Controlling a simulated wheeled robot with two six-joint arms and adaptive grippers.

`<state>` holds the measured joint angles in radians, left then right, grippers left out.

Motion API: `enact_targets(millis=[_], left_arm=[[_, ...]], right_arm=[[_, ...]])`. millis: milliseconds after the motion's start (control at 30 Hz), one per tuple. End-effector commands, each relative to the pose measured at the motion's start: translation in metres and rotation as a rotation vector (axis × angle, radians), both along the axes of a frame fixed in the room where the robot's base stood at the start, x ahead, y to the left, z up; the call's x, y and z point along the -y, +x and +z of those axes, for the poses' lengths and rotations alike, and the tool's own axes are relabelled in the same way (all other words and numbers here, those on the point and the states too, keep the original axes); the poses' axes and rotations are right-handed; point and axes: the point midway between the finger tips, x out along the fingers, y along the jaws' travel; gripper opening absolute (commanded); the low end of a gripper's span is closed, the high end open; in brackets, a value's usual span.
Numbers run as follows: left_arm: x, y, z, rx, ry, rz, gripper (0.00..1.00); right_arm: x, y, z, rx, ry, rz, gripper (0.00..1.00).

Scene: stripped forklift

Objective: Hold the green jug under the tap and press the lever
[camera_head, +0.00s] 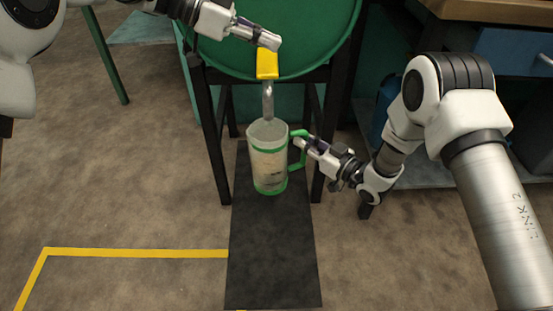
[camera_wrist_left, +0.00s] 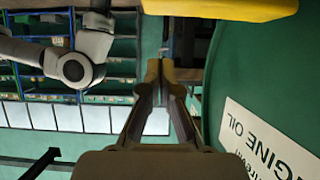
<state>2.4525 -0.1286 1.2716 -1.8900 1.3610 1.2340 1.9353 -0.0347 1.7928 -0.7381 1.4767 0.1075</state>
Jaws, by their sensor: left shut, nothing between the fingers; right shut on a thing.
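The clear jug with green bands (camera_head: 268,165) is upright below the tap's grey spout (camera_head: 267,95), its open top just under the spout's end. My right gripper (camera_head: 300,143) is shut on the jug's green handle (camera_head: 297,160) at the jug's right side. The yellow lever (camera_head: 267,65) sits above the spout at the front of the green drum (camera_head: 320,40). My left gripper (camera_head: 270,42) is shut and empty, its tips at the lever's upper end. In the left wrist view the lever (camera_wrist_left: 220,8) lies beside the shut fingers (camera_wrist_left: 160,75). I cannot tell whether they touch, or whether liquid flows.
The drum rests on a dark stand (camera_head: 205,125) with legs on both sides of the jug. A dark mat (camera_head: 270,250) lies on the floor below. A workbench (camera_head: 495,12) stands at the back right. The floor at the front left is clear apart from yellow tape (camera_head: 135,253).

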Motion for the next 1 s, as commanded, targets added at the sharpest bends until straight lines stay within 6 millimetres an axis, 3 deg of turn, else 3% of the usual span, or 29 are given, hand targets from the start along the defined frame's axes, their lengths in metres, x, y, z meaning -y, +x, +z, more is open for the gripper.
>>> enact_targets(millis=[1000], left_arm=[[0.000,0.000,-0.037,-0.001,0.000,0.000,0.00]], right_arm=[[0.000,0.000,0.001,0.002,0.002,0.000,0.00]])
